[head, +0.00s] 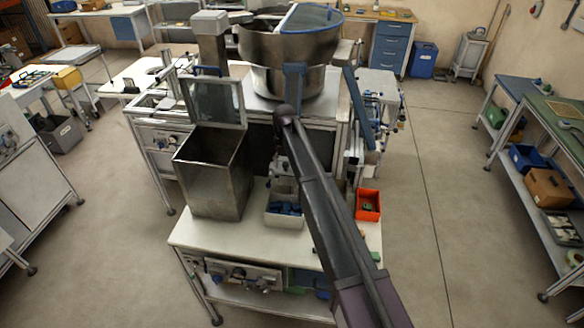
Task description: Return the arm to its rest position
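My arm (325,205) reaches from the bottom right up to a dark joint (285,113) in front of the machine with the large metal bowl (290,45). Beyond that joint the arm seems to fold down, mostly behind its own upper link. My gripper seems to be low behind that link, near a grey bin (283,219) with blue parts in it. Its fingers cannot be made out, and I cannot tell whether they hold anything.
A tall open metal box (210,175) with a raised lid stands left of the arm on the white worktable (215,235). An orange-red bin (368,205) stands right of it. A shelved bench (535,150) is at the right. Floor (440,200) between them is clear.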

